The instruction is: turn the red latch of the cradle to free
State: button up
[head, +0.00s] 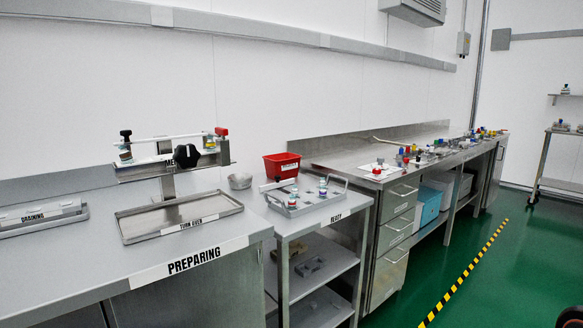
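The cradle (135,173) is a steel holder on a post, standing on the left bench above a shallow tray (180,217) labelled "TURN OVER". A red part (222,131), which looks like the red latch, sits at the cradle's right end. It is too small to tell which way it is turned. A black knob (125,133) is at the left end and a black star-shaped handle (186,155) is at the front. A pale rod-like piece with small coloured fittings lies across the cradle. My gripper is not in view.
A "DRAINING" tray (42,222) lies at the far left. A tray of fittings (307,196) sits on the "READY" table, with a red bin (282,166) behind it. Green floor (480,290) is open at the right.

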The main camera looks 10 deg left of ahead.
aim_at(223, 132)
jog(key=i+j+u, duration=0.15)
jog(key=u, duration=0.2)
jog(key=i+u, duration=0.4)
jog(key=i+j+u, duration=0.1)
jog(key=i+u, duration=0.25)
jog(key=k, duration=0.05)
